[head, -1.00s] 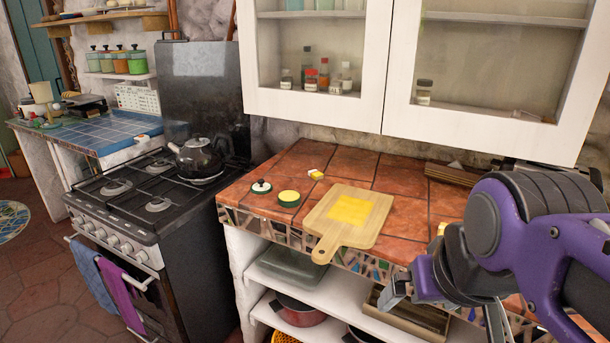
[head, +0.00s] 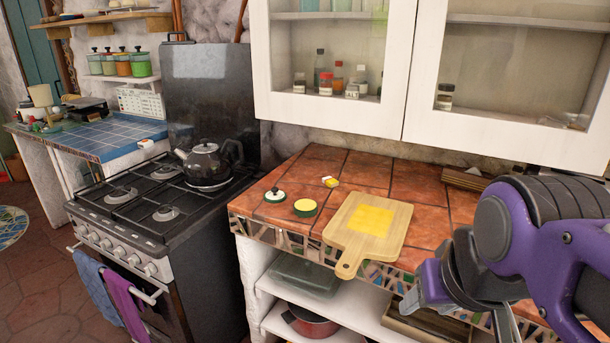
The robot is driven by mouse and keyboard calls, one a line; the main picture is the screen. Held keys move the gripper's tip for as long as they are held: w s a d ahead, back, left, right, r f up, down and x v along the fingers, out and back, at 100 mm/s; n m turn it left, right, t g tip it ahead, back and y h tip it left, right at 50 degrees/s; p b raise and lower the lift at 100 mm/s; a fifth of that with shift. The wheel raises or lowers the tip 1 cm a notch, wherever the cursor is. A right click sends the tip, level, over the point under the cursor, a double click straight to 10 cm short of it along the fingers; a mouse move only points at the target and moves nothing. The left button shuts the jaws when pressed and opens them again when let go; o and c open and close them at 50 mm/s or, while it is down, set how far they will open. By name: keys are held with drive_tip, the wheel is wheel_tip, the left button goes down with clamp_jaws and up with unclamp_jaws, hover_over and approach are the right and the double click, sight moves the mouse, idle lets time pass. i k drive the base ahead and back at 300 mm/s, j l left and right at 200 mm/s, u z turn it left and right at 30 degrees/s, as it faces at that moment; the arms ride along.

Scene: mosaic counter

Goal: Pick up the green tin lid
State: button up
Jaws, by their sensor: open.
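The green tin lid (head: 275,196) lies on the tiled counter near its left end, a small round piece with a green rim, a pale top and a dark knob. Just right of it sits a low round green piece with a yellow top (head: 305,208). My gripper (head: 455,305) is at the lower right, in front of the counter edge. It is open and looks empty, well to the right of the lid and apart from it. Part of the fingers is hidden or cut off by the frame.
A cutting board (head: 395,238) with a yellow slab (head: 372,219) lies between lid and gripper. A small yellow-and-white block (head: 330,181) lies behind the lid. The stove with a kettle (head: 207,165) stands left. Glass-fronted cabinets (head: 335,112) hang above the counter.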

sight(276, 196)
drive_tip(key=i+j+z, duration=0.1)
drive_tip(key=j, duration=0.3)
drive_tip(key=i+j, duration=0.2)
drive_tip(key=j, duration=0.2)
drive_tip(key=i+j+z, duration=0.15)
drive_tip(key=j, duration=0.25)
drive_tip(key=i+j, duration=0.1)
drive_tip(key=j, duration=0.3)
drive_tip(key=z, duration=0.05)
